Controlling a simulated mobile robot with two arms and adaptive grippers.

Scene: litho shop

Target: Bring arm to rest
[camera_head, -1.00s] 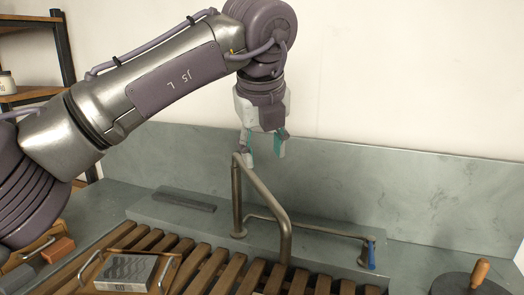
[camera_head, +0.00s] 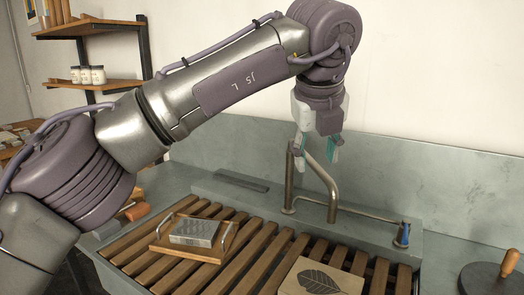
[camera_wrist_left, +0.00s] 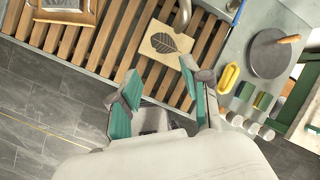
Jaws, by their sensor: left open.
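My right gripper is not in view.
The slatted rack (camera_head: 147,246) holds a wooden tray (camera_head: 163,246) with a grey block (camera_head: 194,232), and a board with a leaf print (camera_head: 320,277). A dark round slab (camera_head: 488,279) lies at right. Shelves (camera_head: 97,84) stand at back left.

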